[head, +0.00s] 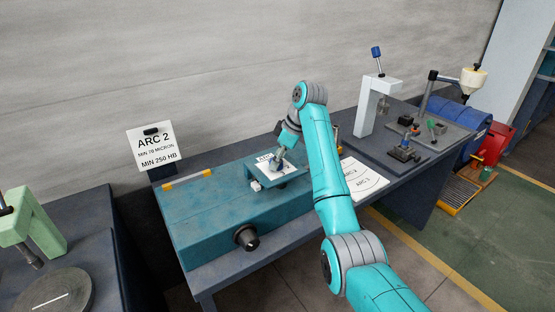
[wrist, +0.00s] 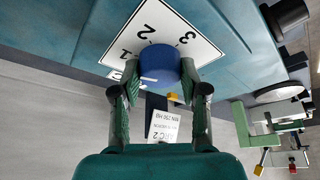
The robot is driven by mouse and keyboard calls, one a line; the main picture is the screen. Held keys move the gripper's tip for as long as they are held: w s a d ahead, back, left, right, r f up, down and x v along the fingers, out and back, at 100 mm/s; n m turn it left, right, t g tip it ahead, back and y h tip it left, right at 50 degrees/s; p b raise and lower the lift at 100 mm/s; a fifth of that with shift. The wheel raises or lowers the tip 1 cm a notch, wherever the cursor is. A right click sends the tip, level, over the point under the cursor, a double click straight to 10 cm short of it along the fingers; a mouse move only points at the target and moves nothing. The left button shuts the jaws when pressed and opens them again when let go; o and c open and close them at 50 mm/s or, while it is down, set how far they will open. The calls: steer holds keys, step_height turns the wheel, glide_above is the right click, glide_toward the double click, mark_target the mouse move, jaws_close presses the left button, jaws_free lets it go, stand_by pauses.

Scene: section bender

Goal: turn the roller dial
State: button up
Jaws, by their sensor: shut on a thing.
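The roller dial is a blue round knob (wrist: 158,64) in front of a white scale plate (wrist: 190,45) marked 1, 2 and 3 in the wrist view. My gripper (wrist: 160,72) is shut on it, one finger on each side. In the head view my gripper (head: 279,160) reaches down to the white plate (head: 263,167) on top of the teal bender (head: 210,222). There my gripper and arm mostly hide the knob. I cannot tell which number the knob points to.
A sign (head: 152,145) reading ARC 2 stands behind the bender. A black knob (head: 246,237) sticks out of the bender's front. A white sheet with arcs (head: 362,178) lies to the right. A white press (head: 372,108) stands farther right. A green machine (head: 30,225) stands at left.

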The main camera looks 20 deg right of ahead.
steer(key=shift+f, duration=0.1)
steer(key=o, duration=1.1)
steer(key=shift+o, duration=0.2)
